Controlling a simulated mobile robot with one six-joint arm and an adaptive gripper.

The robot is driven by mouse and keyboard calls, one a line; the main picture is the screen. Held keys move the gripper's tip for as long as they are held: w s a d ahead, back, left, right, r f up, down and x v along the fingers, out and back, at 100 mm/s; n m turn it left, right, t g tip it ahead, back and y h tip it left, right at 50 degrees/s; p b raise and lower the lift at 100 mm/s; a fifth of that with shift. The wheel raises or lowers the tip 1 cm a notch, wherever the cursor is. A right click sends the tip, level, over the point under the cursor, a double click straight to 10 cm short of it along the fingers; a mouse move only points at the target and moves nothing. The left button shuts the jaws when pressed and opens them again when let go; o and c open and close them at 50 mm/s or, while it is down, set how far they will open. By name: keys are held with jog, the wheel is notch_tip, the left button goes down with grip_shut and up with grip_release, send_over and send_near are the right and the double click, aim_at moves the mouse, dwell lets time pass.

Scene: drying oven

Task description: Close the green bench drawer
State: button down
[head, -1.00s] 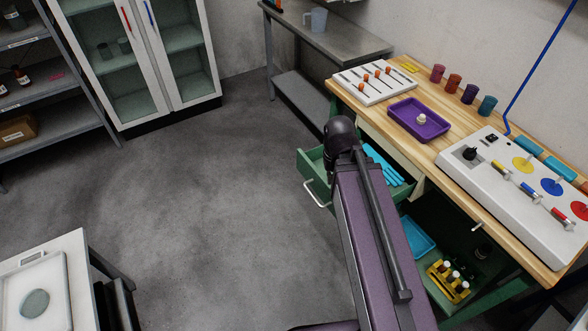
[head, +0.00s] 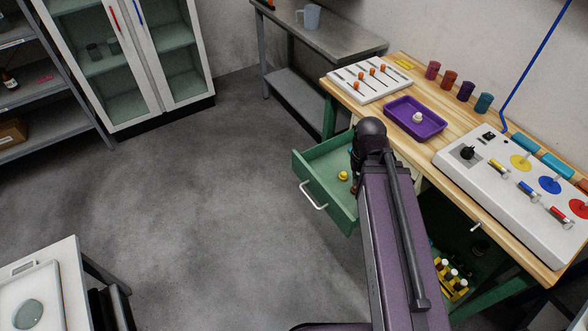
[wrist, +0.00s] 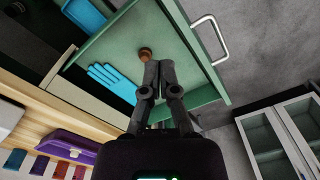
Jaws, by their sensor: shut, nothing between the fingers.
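The green drawer (head: 322,202) stands pulled out from the wooden-topped bench, with its silver handle (head: 313,196) facing the open floor. In the wrist view its handle (wrist: 210,38) is at upper right, beyond my fingertips. My gripper (wrist: 160,66) is shut and empty, over the drawer's interior in that view; I cannot tell its height. A light-blue glove (wrist: 112,82) lies in the drawer, with a small brown round item (wrist: 145,54) near the fingertips. A small yellow item (head: 343,176) shows inside the drawer in the head view, where my arm hides the drawer's right part and my fingertips.
The bench top holds a purple tray (head: 388,107), a white rack (head: 347,90), several colored cups and a white control panel (head: 503,212). Yellow-racked bottles (head: 452,278) stand underneath. The floor (head: 230,200) left of the drawer is clear.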

jog(key=shift+d, duration=0.25)
jog(key=w+a+f+n+t+h+b, duration=0.1)
jog(key=w+a+f+n+h+b, duration=0.3)
jog(key=w+a+f+n+b, duration=0.65)
jog(key=w+a+f+n+t+h+b, duration=0.1)
jog(key=a+n+b, duration=0.6)
jog(key=a+n, duration=0.7)
jog(key=w+a+t+h, duration=0.1)
jog(key=a+t+h, duration=0.1)
jog(key=a+t, duration=0.1)
jog(key=shift+a+f+h, duration=0.25)
jog(key=shift+a+h, duration=0.05)
jog(key=shift+a, duration=0.3)
jog(key=shift+w+f, duration=0.1)
jog(key=shift+w, duration=0.05)
